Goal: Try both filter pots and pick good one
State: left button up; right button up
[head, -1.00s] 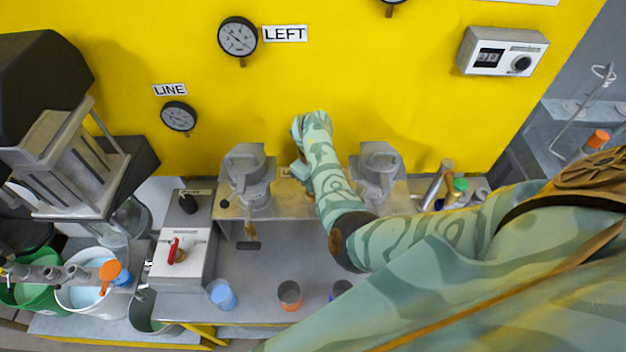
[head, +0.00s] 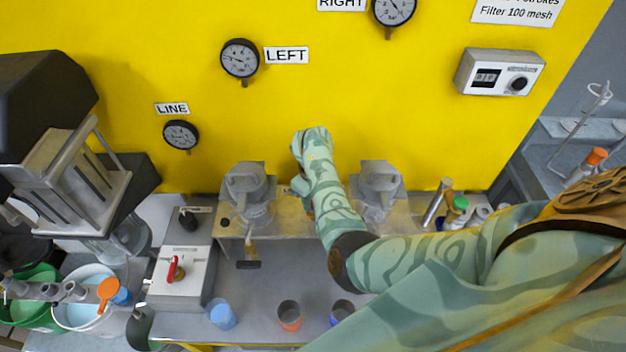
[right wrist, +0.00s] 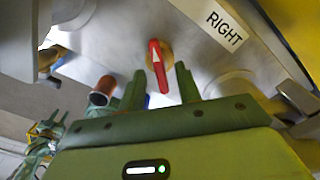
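The left filter pot (head: 248,190) and right filter pot (head: 377,185) stand on a raised metal shelf against the yellow wall, both grey and clamped shut. My right arm reaches between them, and its sleeve hides the middle of the shelf in the head view. In the right wrist view my right gripper (right wrist: 160,88) is open. A red lever (right wrist: 156,62) with a white arrow lies between or just beyond its fingertips; contact cannot be told. A RIGHT label (right wrist: 223,28) is beside it. Gauges LEFT (head: 240,58), LINE (head: 181,134) and RIGHT (head: 394,8) hang on the wall.
A grey box with a red-handled valve (head: 176,269) stands left of the shelf. Blue (head: 221,314), orange-based (head: 290,316) and dark blue-based (head: 342,312) cups stand on the front bench. Buckets and a black-topped machine are at left. A counter box (head: 500,72) is at upper right.

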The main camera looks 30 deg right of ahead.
notch_tip(320, 180, up, 15)
jog(key=p, duration=0.4)
jog(key=shift+r, duration=0.1)
